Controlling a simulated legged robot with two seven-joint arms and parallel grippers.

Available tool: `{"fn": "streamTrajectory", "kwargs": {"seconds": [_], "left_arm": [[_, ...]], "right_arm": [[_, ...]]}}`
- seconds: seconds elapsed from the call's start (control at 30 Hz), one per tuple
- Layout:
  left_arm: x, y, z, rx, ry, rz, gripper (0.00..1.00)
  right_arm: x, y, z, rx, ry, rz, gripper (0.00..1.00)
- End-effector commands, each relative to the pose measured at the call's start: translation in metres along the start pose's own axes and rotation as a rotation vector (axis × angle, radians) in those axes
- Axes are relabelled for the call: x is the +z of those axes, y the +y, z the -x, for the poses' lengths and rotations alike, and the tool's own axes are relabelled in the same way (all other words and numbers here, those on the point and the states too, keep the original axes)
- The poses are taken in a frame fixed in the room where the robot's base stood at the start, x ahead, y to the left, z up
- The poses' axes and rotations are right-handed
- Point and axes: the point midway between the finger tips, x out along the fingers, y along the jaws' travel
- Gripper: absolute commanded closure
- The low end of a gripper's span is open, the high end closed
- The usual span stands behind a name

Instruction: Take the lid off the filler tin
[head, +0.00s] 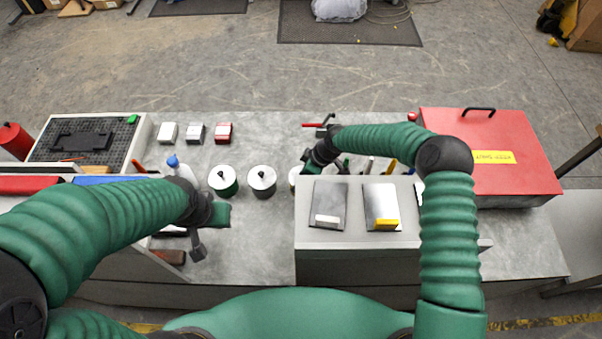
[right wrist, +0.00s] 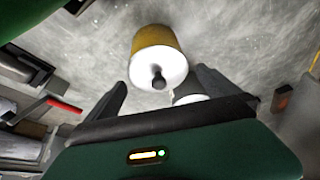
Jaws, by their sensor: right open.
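In the right wrist view a mustard-yellow tin (right wrist: 153,38) stands with a white lid (right wrist: 150,67) and a black knob; I cannot tell whether it is the filler tin. My right gripper (right wrist: 161,86) is open, the knob showing between its fingertips without clear contact. A second white-lidded tin (right wrist: 190,98) is partly hidden by a finger. In the head view a green tin (head: 223,181) and a grey tin (head: 262,182) stand lidded; a third tin (head: 294,177) is mostly hidden by my right gripper (head: 308,160). My left gripper (head: 198,245) hangs over the bench's front left, its jaws unclear.
A red lidded case (head: 487,150) is at the right. A blue-capped bottle (head: 180,166) stands by my left arm.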

Motion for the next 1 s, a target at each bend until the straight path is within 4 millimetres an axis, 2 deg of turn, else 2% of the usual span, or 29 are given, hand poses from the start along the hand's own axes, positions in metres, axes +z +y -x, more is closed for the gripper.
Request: {"fn": "streamTrajectory", "kwargs": {"seconds": [0.23, 0.6, 0.67, 0.87, 1.0], "left_arm": [[0.000, 0.000, 0.000, 0.000, -0.001, -0.001, 1.00], [0.000, 0.000, 0.000, 0.000, -0.001, 0.000, 1.00], [0.000, 0.000, 0.000, 0.000, -0.001, 0.000, 1.00], [0.000, 0.000, 0.000, 0.000, -0.001, 0.000, 1.00], [0.002, 0.000, -0.009, 0.000, 0.000, -0.001, 1.00]], "right_arm": [[-0.001, 0.000, -0.005, 0.002, -0.003, -0.001, 0.00], [-0.002, 0.000, -0.005, 0.002, -0.002, -0.001, 0.48], [-0.002, 0.000, -0.005, 0.002, -0.001, -0.001, 0.54], [-0.002, 0.000, -0.004, 0.002, -0.001, -0.001, 0.54], [-0.008, 0.001, 0.010, 0.007, 0.000, 0.001, 0.54]]}}
